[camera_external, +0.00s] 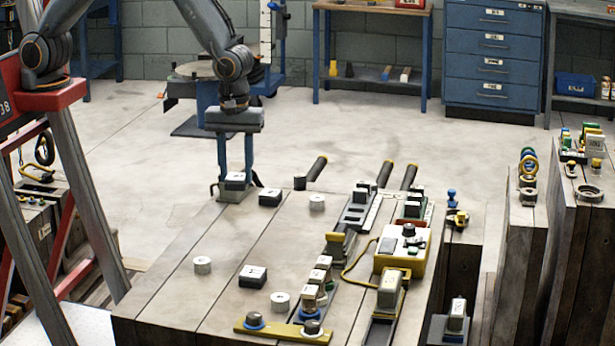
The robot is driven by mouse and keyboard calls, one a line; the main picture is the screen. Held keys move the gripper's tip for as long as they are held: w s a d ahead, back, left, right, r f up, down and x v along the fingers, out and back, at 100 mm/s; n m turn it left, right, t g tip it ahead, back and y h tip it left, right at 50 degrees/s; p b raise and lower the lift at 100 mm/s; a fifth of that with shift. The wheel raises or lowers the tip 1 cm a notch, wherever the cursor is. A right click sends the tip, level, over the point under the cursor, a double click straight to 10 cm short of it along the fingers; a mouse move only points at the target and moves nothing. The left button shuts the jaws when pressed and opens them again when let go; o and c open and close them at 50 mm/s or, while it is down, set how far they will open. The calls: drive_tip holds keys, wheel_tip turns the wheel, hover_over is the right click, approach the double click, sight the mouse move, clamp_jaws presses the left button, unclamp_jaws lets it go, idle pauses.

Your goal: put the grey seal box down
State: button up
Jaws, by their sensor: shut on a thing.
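My gripper (235,176) points straight down near the far left edge of the wooden table (225,265). Its two blue fingers are shut on a grey box with a pale label on top, the grey seal box (236,184). The box is level and very low at the tabletop; I cannot tell whether its underside touches the wood. The fingers hide part of its sides. A dark box with a white label (270,197) stands close to its right, apart from it.
A white round piece (317,203) stands further right. Another dark box (253,276) and white round pieces (202,265) (280,301) stand nearer the front. A yellow device (402,252) and several small parts crowd the right side. The left-middle tabletop is mostly bare.

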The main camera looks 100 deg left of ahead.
drive_tip(key=w+d+m+b, duration=0.1)
drive_tip(key=w+d+b, duration=0.5)
drive_tip(key=w+d, duration=0.6)
drive_tip(key=shift+s+f+p, duration=0.1)
drive_tip(key=shift+f+p, duration=0.85)
drive_tip(key=shift+f, duration=3.65)
drive_tip(key=shift+f, duration=0.1)
drive_tip(key=o, duration=1)
drive_tip(key=shift+f, duration=0.1)
drive_tip(key=shift+c, duration=0.2)
drive_tip(key=shift+o, duration=0.3)
